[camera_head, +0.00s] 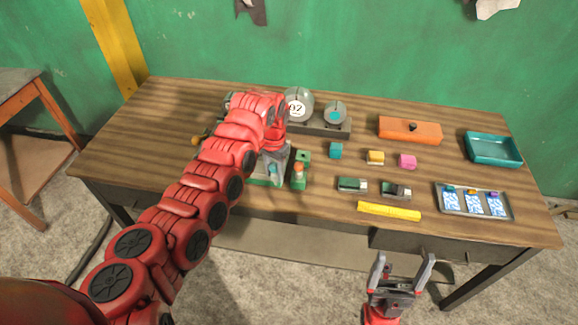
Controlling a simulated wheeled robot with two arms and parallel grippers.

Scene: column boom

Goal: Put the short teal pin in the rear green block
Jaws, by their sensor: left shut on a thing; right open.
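My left gripper (272,174) reaches down near the left-middle of the table and is shut on a small teal piece (273,169), which looks like the short teal pin. The gripper's grey jaws hide most of it. The rear green block (303,156) sits just right of the gripper, with a dark spot on top that may be a hole. A second green block (299,185) stands in front of it with an orange pin (299,170) upright in it. A green strip (262,183) shows under the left gripper. My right gripper (398,270) is open and empty, in front of the table edge.
A grey gauge stand (325,128) is behind the blocks. Teal (336,150), yellow (375,157) and pink (407,161) cubes lie to the right. Also there: an orange box (395,130), teal tray (494,160), metal tray (439,201) and yellow strip (389,211).

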